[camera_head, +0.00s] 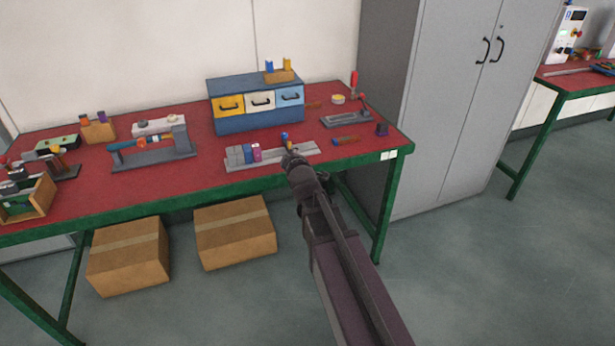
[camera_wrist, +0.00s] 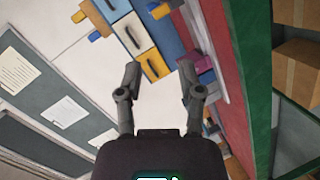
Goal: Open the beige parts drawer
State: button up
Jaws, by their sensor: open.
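The small blue drawer cabinet (camera_head: 258,122) stands at the back of the red workbench. Its beige drawer (camera_head: 261,100) is the middle one, between a yellow drawer (camera_head: 229,105) and a light blue drawer (camera_head: 290,95), and looks shut. In the wrist view the beige drawer (camera_wrist: 122,43) appears tilted, with a dark handle (camera_wrist: 131,37). My gripper (camera_wrist: 159,70) is open and empty, with its two fingers apart. In the head view my gripper (camera_head: 292,157) is in front of the cabinet, near the bench's front edge, apart from the drawer.
A grey rack (camera_head: 242,163) with small coloured blocks lies on the bench close to my gripper. A wooden block with coloured pieces (camera_head: 281,76) sits on the cabinet. A grey locker (camera_head: 440,100) stands right of the bench. Cardboard boxes (camera_head: 235,232) are underneath.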

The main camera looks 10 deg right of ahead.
jog(key=s+d+m+g+p, duration=0.2)
jog(key=s+m+g+p, duration=0.5)
jog(key=s+p, duration=0.2)
jog(key=shift+s+f+g+h, duration=0.25)
jog(key=shift+s+g+h, duration=0.05)
jog(key=shift+s, duration=0.95)
jog(key=s+f+m+g, duration=0.1)
jog(key=s+m+g, duration=0.2)
jog(key=s, duration=0.4)
jog(key=s+f+m+g+y, duration=0.1)
jog(key=s+f+m+g, duration=0.1)
jog(key=s+g, duration=0.2)
jog(key=s, duration=0.3)
jog(key=shift+s+a+f+m, duration=0.2)
jog(key=shift+a+f+m, duration=0.1)
jog(key=shift+a+m, duration=0.1)
